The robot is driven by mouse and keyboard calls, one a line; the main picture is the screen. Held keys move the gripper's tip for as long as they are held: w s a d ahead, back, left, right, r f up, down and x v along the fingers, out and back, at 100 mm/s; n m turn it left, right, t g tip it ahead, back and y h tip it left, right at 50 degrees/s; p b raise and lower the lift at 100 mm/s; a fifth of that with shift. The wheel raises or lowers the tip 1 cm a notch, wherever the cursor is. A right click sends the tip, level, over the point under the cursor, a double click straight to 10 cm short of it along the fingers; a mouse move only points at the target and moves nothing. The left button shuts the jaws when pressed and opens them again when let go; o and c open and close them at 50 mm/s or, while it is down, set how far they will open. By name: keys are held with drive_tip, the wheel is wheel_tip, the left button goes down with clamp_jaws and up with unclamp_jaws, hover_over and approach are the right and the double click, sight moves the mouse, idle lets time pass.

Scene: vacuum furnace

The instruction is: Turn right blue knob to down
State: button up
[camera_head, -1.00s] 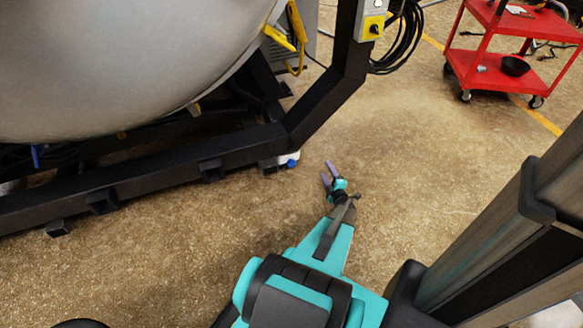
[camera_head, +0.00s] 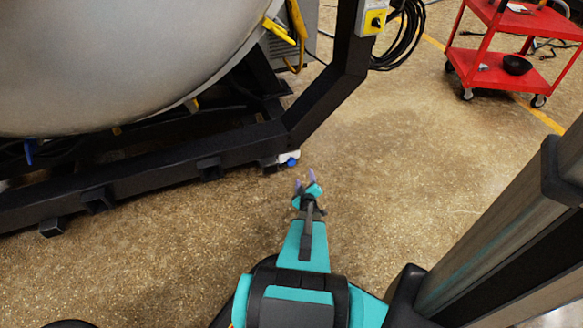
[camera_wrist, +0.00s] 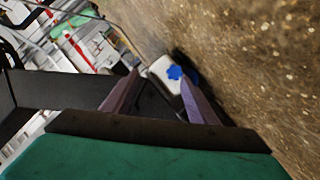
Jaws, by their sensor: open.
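The blue knob (camera_head: 292,162) sits on a small white body (camera_head: 284,157) low at the foot of the black frame. In the wrist view the blue knob (camera_wrist: 175,72) shows ahead, just left of the right fingertip, with the white body (camera_wrist: 162,72) beside it. My gripper (camera_head: 305,178) is open and empty, just short of the knob and apart from it. In the wrist view my gripper (camera_wrist: 158,85) has its two purple fingers spread, with the white body and knob showing between and beyond them. The knob's exact turn angle is too small to tell.
A black steel frame (camera_head: 150,180) carries the large grey vessel (camera_head: 120,60) at the left. Another blue part (camera_head: 29,152) shows low at far left. A yellow switch box (camera_head: 374,22) is on the post. A red cart (camera_head: 475,75) stands at upper right.

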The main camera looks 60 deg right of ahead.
sight(292, 163)
drive_tip(key=shift+n+t, duration=0.3)
drive_tip(key=shift+n, duration=0.1)
drive_tip(key=w+a, duration=0.1)
drive_tip(key=w+a+f, duration=0.1)
drive_tip(key=w, duration=0.1)
drive_tip(key=shift+w+a, duration=0.2)
drive_tip(key=shift+w, duration=0.1)
drive_tip(key=shift+d, duration=0.1)
drive_tip(key=b+x, duration=0.2)
drive_tip(key=x, duration=0.4)
drive_tip(key=b+x, duration=0.2)
drive_tip(key=x, duration=0.4)
drive_tip(key=shift+f, duration=0.25)
drive_tip(key=shift+w+d+f, duration=0.15)
drive_tip(key=shift+w+d, duration=0.3)
drive_tip(key=shift+w, duration=0.15)
drive_tip(key=c, duration=1.1)
drive_tip(key=shift+o, duration=0.2)
